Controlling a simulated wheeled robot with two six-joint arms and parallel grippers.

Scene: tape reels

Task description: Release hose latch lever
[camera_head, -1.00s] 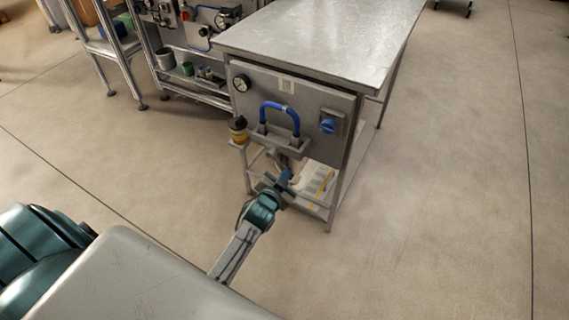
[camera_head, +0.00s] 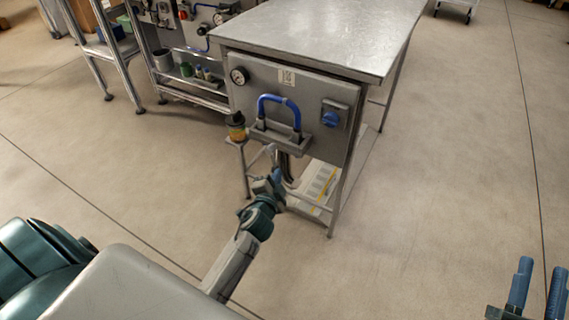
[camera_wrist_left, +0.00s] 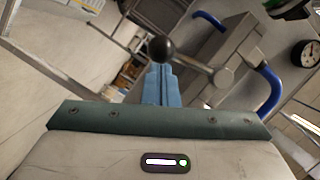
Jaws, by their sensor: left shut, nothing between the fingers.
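A lever with a black ball knob (camera_wrist_left: 162,49) and a silver rod shows in the left wrist view, in front of a grey block. In the head view I cannot make out the lever clearly. A blue hose (camera_head: 279,98) arches over a grey bracket on the panel front, and shows in the left wrist view (camera_wrist_left: 268,92). My left gripper (camera_head: 277,174) is below the bracket. Its blue fingers (camera_wrist_left: 160,70) are shut and empty, with tips by the knob; I cannot tell whether they touch it. My right gripper (camera_head: 536,285) is open and empty at the bottom right.
The grey panel (camera_head: 300,85) under a metal-topped table (camera_head: 320,35) carries a gauge (camera_head: 238,76) and a blue rotary knob (camera_head: 330,118). An amber jar (camera_head: 237,130) stands on a small ledge left of the bracket. The floor to the right is clear.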

